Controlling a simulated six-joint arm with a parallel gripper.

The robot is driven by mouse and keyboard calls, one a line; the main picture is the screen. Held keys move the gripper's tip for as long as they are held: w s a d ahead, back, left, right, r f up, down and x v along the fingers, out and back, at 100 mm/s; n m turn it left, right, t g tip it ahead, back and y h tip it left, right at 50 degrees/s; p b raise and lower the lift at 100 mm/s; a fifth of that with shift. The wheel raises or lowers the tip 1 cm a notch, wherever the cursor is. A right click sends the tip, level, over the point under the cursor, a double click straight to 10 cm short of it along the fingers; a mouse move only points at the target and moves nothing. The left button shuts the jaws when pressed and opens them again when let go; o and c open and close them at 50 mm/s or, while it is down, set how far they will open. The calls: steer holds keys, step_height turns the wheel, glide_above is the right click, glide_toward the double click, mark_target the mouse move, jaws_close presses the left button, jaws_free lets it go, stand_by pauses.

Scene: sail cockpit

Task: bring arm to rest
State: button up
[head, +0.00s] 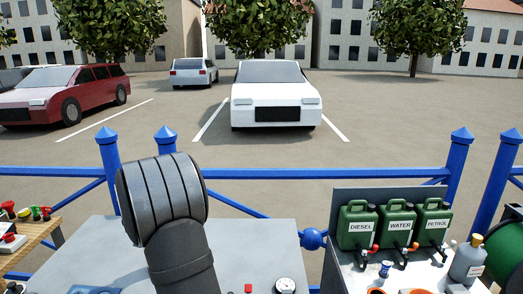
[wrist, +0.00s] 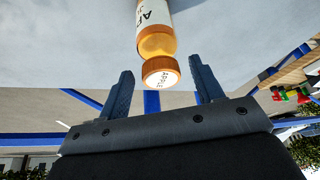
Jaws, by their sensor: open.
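My gripper (wrist: 160,66) shows in the wrist view, its two dark fingers spread apart with nothing held between them. There are visible gaps between the bottle and both fingers. The wrist picture appears upside down, with the grey tabletop (wrist: 60,40) at its top. In the head view my arm rises at the centre-left over a grey table (head: 95,245); my gripper and the bottle do not show there.
Green jerrycans labelled DIESEL (head: 357,225), WATER (head: 396,222) and PETROL (head: 433,220) stand on a bench at right, with a grey bottle (head: 467,262) beside them. A wooden table (head: 40,232) with coloured knobs is at left. A blue railing (head: 280,173) runs behind.

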steer(key=v, duration=1.3)
steer(key=x, duration=1.3)
step_height(320, 180, up, 5)
steer(key=shift+f, duration=0.15)
steer(key=d+r, duration=0.7)
steer(key=d, duration=0.5)
steer(key=w+d+m, duration=0.1)
steer(key=w+d, duration=0.2)
steer(key=d, duration=0.4)
steer(key=w+d+f+m+h, duration=0.1)
steer(key=w+d+m, duration=0.1)
steer(key=w+d, duration=0.35)
steer(key=w+d+m, duration=0.1)
steer(key=w+d, duration=0.1)
steer(key=d, duration=0.7)
steer(key=s+d+f+m+h, duration=0.1)
steer(key=s+d+m, duration=0.1)
steer(key=d, duration=1.9)
steer(key=s+d+f+m+h, duration=0.1)
steer(key=d+m, duration=0.3)
steer(key=d, duration=1.7)
steer(key=shift+s+d+f+m+h, duration=0.4)
steer(key=shift+s+h, duration=0.1)
steer(key=shift+s, duration=0.15)
steer(key=shift+a, duration=0.1)
